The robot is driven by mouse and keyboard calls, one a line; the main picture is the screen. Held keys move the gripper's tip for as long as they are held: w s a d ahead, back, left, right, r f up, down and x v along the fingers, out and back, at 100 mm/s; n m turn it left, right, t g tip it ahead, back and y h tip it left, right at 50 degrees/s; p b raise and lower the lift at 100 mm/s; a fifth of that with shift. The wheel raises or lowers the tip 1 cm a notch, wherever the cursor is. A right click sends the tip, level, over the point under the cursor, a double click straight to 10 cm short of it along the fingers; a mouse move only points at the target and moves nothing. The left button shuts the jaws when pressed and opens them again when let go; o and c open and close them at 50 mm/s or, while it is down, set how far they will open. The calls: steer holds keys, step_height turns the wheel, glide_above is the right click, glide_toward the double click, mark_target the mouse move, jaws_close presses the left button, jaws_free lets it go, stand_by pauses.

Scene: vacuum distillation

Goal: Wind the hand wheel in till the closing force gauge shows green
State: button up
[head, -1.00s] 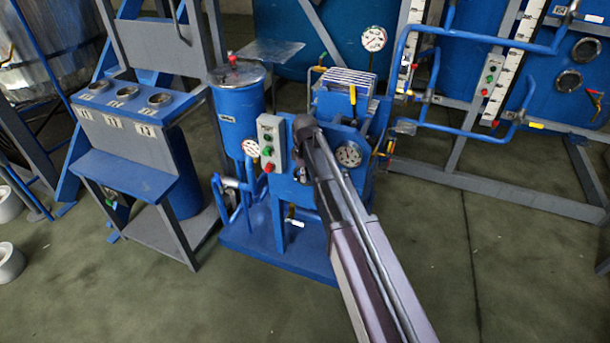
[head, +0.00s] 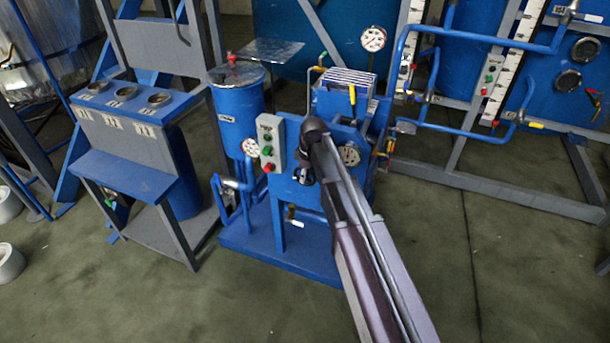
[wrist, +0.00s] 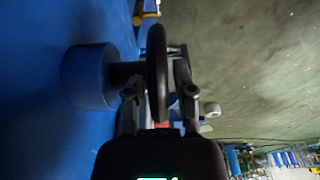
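The hand wheel (wrist: 157,75) shows edge-on in the wrist view as a dark rim, with a dark shaft running left to a round blue hub (wrist: 88,77) on a blue face. My gripper (wrist: 159,91) has one finger on each side of the rim. Whether the fingers press on it or stand clear is not clear. In the head view my gripper (head: 303,175) is small and dark at the blue machine's front, where the wheel cannot be made out. A gauge (head: 350,155) on that front is partly behind my arm. Its reading and any green are too small to tell.
A grey button box (head: 270,143) and another gauge (head: 250,148) sit left of my gripper. A blue tank (head: 238,105) stands behind them. A third gauge (head: 373,38) is behind the plate stack (head: 346,80). A bench with cups (head: 120,120) stands left. The foreground floor is clear.

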stand_by(0.7)
steer(key=shift+w+a+g+h, duration=0.15)
steer(key=shift+g+h, duration=0.15)
steer(key=shift+h, duration=0.3)
step_height(320, 180, up, 2)
steer(key=p, duration=0.2)
steer(key=shift+r+p, duration=0.25)
steer(key=shift+p, duration=0.05)
step_height(320, 180, up, 12)
steer(key=p, duration=1.2)
steer(key=s+d+m, duration=0.4)
steer(key=s+d, duration=0.1)
steer(key=s, duration=0.1)
steer(key=s+d+m, duration=0.4)
steer(key=s+d, duration=0.1)
steer(key=s, duration=0.2)
steer(key=s+d+m, duration=0.4)
steer(key=s+d, duration=0.1)
steer(key=s, duration=0.2)
steer(key=shift+s+r+m, duration=0.1)
steer(key=shift+r+m, duration=0.15)
steer(key=shift+m, duration=0.15)
steer(key=shift+p, duration=0.3)
steer(key=shift+s+d+r+m+p, duration=0.3)
steer(key=shift+s+r+p, duration=0.25)
steer(key=shift+r+p, duration=0.25)
